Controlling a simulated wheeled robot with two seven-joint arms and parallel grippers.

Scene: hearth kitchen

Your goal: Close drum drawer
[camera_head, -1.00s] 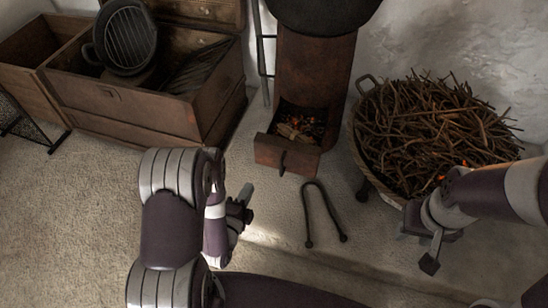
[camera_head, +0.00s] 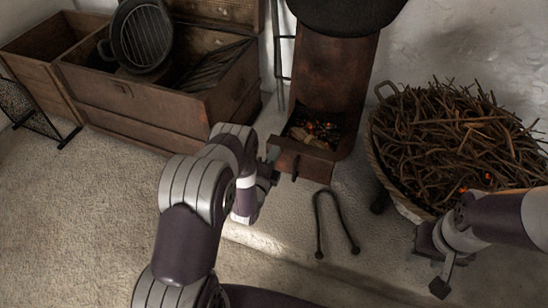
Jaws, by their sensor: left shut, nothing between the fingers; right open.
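The drum (camera_head: 328,75) is a tall rusty-brown body with a dark round top at the back centre of the head view. Its drawer (camera_head: 310,167) sticks out at the bottom, open, with glowing embers and bits of wood (camera_head: 313,133) inside. A small dark handle shows on the drawer front. My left gripper (camera_head: 274,157) is shut and empty at the left end of the drawer front; I cannot tell whether it touches. My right gripper (camera_head: 437,273) is open and empty, in front of the basket at the lower right.
Dark tongs (camera_head: 337,222) lie on the floor in front of the drawer. A basket of twigs (camera_head: 455,145) stands to the right of the drum. A wooden chest (camera_head: 150,113) holding a grill pan (camera_head: 142,38) stands to the left. The carpet at the lower left is clear.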

